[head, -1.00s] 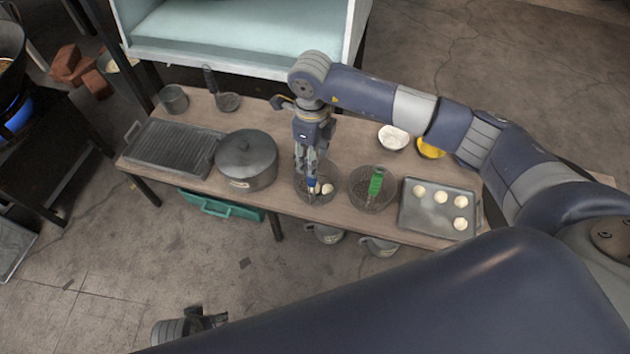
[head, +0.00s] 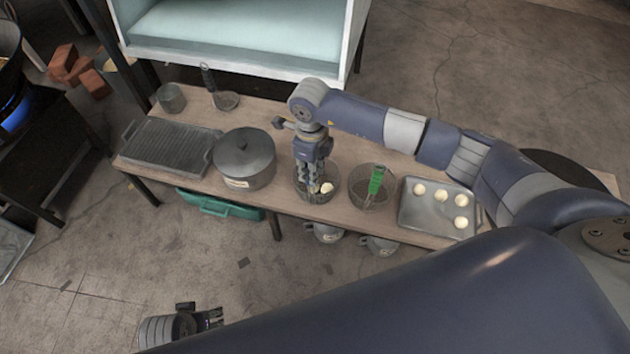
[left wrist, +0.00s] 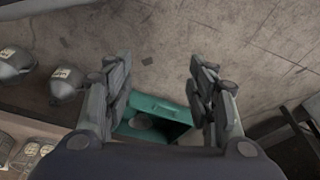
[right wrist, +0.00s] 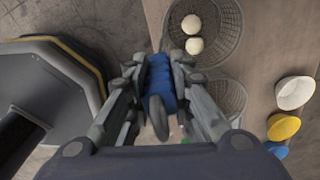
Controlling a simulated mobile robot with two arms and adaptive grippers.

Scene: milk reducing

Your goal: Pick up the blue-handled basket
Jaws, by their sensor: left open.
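The blue-handled wire basket (head: 330,197) sits on the wooden table and holds two pale balls. In the right wrist view its mesh (right wrist: 232,30) and blue handle (right wrist: 160,75) show. My right gripper (head: 313,183) is over this basket. In the right wrist view its fingers (right wrist: 160,62) are closed in against both sides of the blue handle. In the head view the fingers hide most of the handle. My left gripper (head: 205,320) is open and empty, low over the floor; its spread fingers show in the left wrist view (left wrist: 160,75).
A green-handled basket (head: 357,199) stands just right, then a tray (head: 412,219) with several pale balls. A lidded pot (head: 245,173) and grill pan (head: 150,150) stand left. A teal box (head: 222,208) is under the table. A white-framed cabinet (head: 345,50) stands behind.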

